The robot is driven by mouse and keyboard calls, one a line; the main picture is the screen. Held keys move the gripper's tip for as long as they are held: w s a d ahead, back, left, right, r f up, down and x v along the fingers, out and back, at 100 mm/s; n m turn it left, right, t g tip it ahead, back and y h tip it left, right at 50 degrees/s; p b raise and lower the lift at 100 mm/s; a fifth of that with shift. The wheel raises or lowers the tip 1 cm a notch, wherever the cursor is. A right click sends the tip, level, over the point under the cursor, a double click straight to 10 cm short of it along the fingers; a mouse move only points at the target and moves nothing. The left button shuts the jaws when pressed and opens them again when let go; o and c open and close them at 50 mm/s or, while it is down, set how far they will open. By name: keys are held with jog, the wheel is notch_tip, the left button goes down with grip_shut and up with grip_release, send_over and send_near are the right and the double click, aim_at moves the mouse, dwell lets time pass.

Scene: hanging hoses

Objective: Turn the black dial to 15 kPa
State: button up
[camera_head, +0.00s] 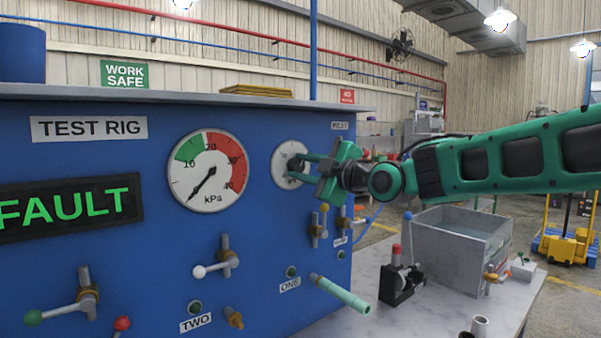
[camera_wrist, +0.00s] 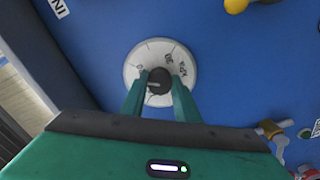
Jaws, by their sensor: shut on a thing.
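The black dial (camera_wrist: 158,81) sits at the centre of a white scale plate (camera_wrist: 136,65) on the blue test rig, below the INLET label. In the head view the plate (camera_head: 283,161) shows behind my gripper, which hides most of the dial. My gripper (camera_wrist: 159,88) faces the panel with one finger on each side of the dial and is shut on it. It also shows in the head view (camera_head: 300,167). The large kPa gauge (camera_head: 208,172) has its needle pointing to the lower left, below the 10 mark. A display (camera_head: 68,211) reads FAULT in green.
Several valve levers stick out of the panel, including a white-knobbed one (camera_head: 216,263) and a yellow-knobbed one (camera_head: 319,228) just below the dial. A pale green hose (camera_head: 340,293) projects from port ONE. A metal tank (camera_head: 462,248) stands on the bench at right.

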jog(key=n, duration=0.5)
jog(key=shift+a+f, duration=0.1)
jog(key=shift+f, duration=0.2)
jog(key=shift+s+n, duration=0.1)
jog(key=shift+n, duration=0.2)
jog(key=o, duration=1)
jog(key=shift+o, duration=0.2)
jog(key=shift+r, duration=0.1)
jog(key=shift+s+d+r, duration=0.1)
jog(key=shift+s+d, duration=0.05)
jog(key=shift+d, duration=0.05)
jog(key=v, duration=1)
jog(key=shift+d, duration=0.1)
